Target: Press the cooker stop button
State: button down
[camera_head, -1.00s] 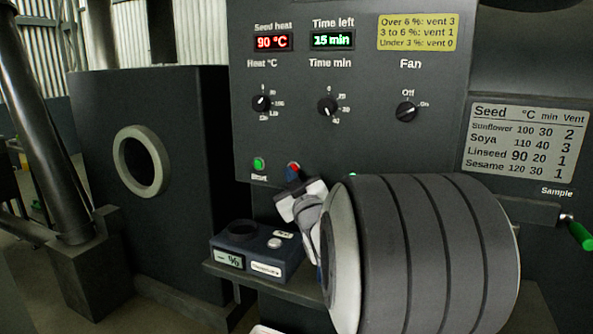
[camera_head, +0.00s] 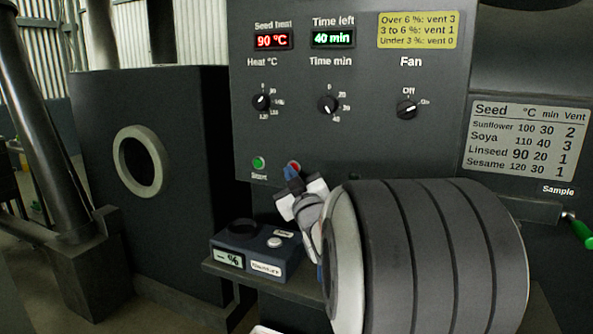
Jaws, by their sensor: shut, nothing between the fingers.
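The cooker panel (camera_head: 345,125) has a round red button (camera_head: 295,164) at its lower edge, its lower part hidden by my fingertips; its label is not visible. My gripper (camera_head: 291,174) is shut and empty, its blue tips just below and in front of the red button. I cannot tell whether the tips touch it. A green button (camera_head: 259,162) is to the left, with a small label below that seems to read Start. The time display (camera_head: 333,39) reads 40 min, and the heat display (camera_head: 272,40) reads 90 °C.
Three knobs for heat (camera_head: 261,102), time (camera_head: 327,105) and fan (camera_head: 406,109) sit above the buttons. A blue moisture meter (camera_head: 250,249) stands on a shelf below. My large arm link fills the lower right and hides the panel's lower part there.

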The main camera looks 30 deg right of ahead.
jog(key=shift+s+a, duration=0.3)
jog(key=shift+a, duration=0.1)
jog(key=s+a+b, duration=0.1)
jog(key=a, duration=0.1)
jog(key=s+a+b, duration=0.2)
dwell(0.4)
dwell(0.5)
